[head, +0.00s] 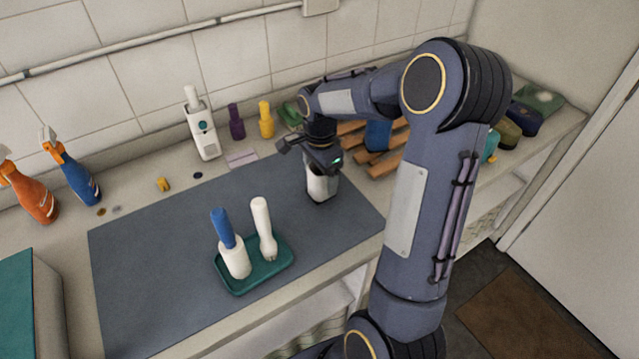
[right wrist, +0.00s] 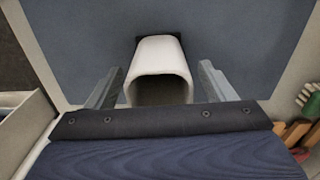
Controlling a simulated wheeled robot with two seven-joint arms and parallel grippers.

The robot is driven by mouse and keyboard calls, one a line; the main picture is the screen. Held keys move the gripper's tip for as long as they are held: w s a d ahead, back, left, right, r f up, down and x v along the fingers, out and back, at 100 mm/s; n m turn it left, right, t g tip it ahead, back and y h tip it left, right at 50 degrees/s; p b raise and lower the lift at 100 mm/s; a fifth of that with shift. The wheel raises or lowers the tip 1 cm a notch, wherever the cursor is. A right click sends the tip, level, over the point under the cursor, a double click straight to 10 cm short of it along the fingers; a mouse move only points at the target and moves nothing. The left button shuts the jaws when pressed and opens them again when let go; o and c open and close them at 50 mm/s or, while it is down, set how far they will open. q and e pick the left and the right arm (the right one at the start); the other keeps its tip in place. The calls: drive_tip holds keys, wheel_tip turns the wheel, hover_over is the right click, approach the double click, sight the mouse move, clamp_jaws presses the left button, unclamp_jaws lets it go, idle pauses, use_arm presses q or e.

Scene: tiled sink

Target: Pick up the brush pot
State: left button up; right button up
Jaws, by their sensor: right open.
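The brush pot (head: 321,186) is a white, open-topped holder with a dark base. It stands upright on the grey mat at the mat's right part. In the right wrist view the pot (right wrist: 160,58) lies between the two fingers, its dark opening facing the camera. My right gripper (head: 318,160) is above and around the pot's top in the head view. In the wrist view its fingers (right wrist: 161,88) are open, one on each side, with a gap to the pot. My left gripper is not in view.
A teal tray (head: 277,281) with a blue-handled brush in a white holder and a white brush stands on the mat (head: 150,250). A wooden rack (head: 384,168) is right of the pot. Several bottles line the wall. The mat's left part is clear.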

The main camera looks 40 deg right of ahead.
wheel_tip(320, 180, down, 2)
drive_tip(key=shift+c, duration=0.2)
drive_tip(key=shift+r, duration=0.1)
drive_tip(key=c, duration=1.1)
